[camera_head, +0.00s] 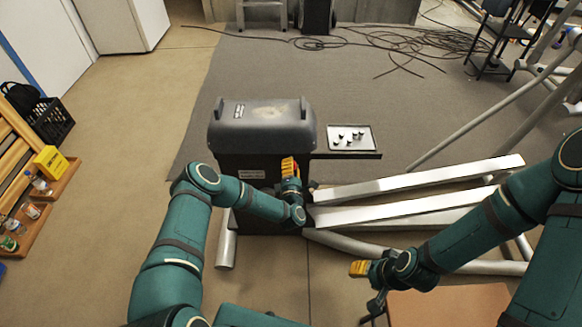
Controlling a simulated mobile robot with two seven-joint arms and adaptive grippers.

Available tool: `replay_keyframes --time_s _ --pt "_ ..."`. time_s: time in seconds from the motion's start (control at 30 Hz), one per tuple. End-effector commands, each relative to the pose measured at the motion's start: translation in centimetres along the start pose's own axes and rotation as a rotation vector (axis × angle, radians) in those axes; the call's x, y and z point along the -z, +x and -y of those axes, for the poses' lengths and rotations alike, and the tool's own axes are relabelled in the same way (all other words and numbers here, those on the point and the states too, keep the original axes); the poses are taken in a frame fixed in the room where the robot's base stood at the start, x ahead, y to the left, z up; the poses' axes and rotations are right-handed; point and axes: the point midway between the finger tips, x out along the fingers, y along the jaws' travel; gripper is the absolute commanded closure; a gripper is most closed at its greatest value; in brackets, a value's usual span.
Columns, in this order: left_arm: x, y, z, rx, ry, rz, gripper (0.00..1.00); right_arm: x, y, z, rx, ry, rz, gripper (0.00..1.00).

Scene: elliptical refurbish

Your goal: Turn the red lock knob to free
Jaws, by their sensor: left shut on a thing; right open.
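The elliptical machine's dark housing with a grey cover (262,125) stands in the middle of the view. My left gripper (308,188) is at the housing's near right edge, where the pale rails meet it. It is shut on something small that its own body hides. My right gripper (374,308) is open and empty, low in the view, in front of the rails and apart from the housing.
Two pale rails (420,192) run right from the housing. A tray (350,138) with several small dark parts sits behind them. Cables (400,42) lie on the grey mat. A wooden rack with a yellow box (50,162) stands at left. The floor left of the housing is clear.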

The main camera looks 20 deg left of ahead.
Motion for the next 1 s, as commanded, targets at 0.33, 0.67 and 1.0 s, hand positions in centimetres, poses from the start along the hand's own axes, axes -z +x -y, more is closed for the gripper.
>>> replay_keyframes --time_s 0.33,0.67,1.0 --pt "-0.23 0.16 -0.17 -0.003 0.170 0.017 0.96 0.00 -0.01 0.00 0.000 0.000 0.000 0.53" --pt "-0.22 0.15 -0.15 -0.002 0.214 0.020 0.96 0.00 -0.01 0.00 0.000 0.000 0.000 0.53" --pt "-0.24 0.14 -0.14 -0.001 0.214 0.020 0.47 0.00 -0.01 0.00 0.000 0.000 0.000 0.53"
